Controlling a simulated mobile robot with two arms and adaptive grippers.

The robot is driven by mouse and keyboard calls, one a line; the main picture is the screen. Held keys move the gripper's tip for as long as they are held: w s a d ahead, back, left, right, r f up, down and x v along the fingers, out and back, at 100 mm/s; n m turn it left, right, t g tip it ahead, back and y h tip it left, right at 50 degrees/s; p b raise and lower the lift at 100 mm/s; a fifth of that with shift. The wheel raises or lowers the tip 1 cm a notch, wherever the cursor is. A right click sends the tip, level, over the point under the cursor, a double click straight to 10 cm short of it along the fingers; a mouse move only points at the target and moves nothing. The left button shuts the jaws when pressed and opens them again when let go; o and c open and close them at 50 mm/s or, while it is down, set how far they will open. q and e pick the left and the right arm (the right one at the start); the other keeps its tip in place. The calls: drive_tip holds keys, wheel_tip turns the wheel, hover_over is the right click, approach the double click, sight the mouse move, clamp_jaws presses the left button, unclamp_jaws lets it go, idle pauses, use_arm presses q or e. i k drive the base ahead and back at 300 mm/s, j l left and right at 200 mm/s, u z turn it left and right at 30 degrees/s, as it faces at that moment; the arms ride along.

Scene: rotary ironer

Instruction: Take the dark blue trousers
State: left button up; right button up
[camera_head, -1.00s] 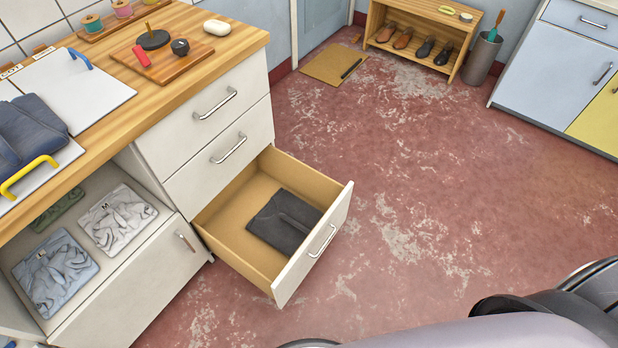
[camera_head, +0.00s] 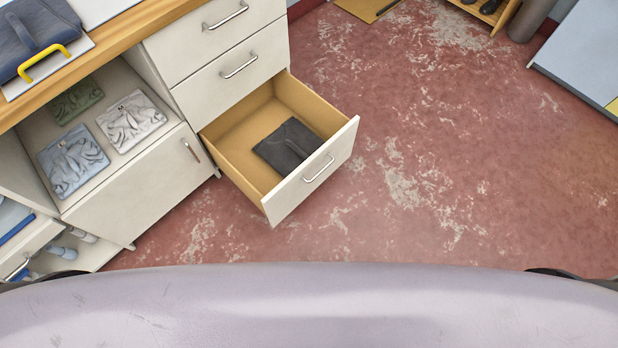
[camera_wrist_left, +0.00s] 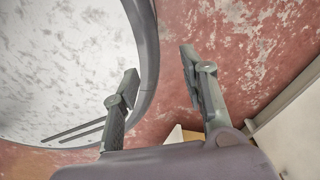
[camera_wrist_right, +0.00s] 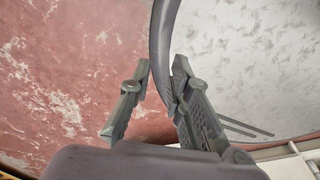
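A folded dark blue garment (camera_head: 38,38) lies on the counter at the top left of the head view, cut by the picture's edge, behind a yellow handle (camera_head: 43,62). A folded charcoal garment (camera_head: 288,146) lies flat in the open drawer (camera_head: 226,152); whether it is trousers I cannot tell. My left gripper (camera_wrist_left: 158,62) is open and empty over the floor in the left wrist view. My right gripper (camera_wrist_right: 161,64) is open and empty in the right wrist view. Neither gripper shows in the head view, and both are apart from the garments.
An open shelf holds folded light blue (camera_head: 73,162), white (camera_head: 131,120) and green (camera_head: 76,100) garments. A lower drawer (camera_head: 30,252) at the left is partly open. The opened drawer juts into the room. The red floor (camera_head: 440,170) to its right is clear.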

sight(28, 28)
drive_tip(key=u, duration=1.5)
drive_tip(key=z, duration=0.35)
drive_tip(key=i+j+z, duration=0.15)
drive_tip(key=j+z, duration=0.2)
drive_tip(key=z, duration=0.15)
drive_tip(key=i+j+z, duration=0.1)
drive_tip(key=j+z, duration=0.65)
drive_tip(key=z, duration=0.2)
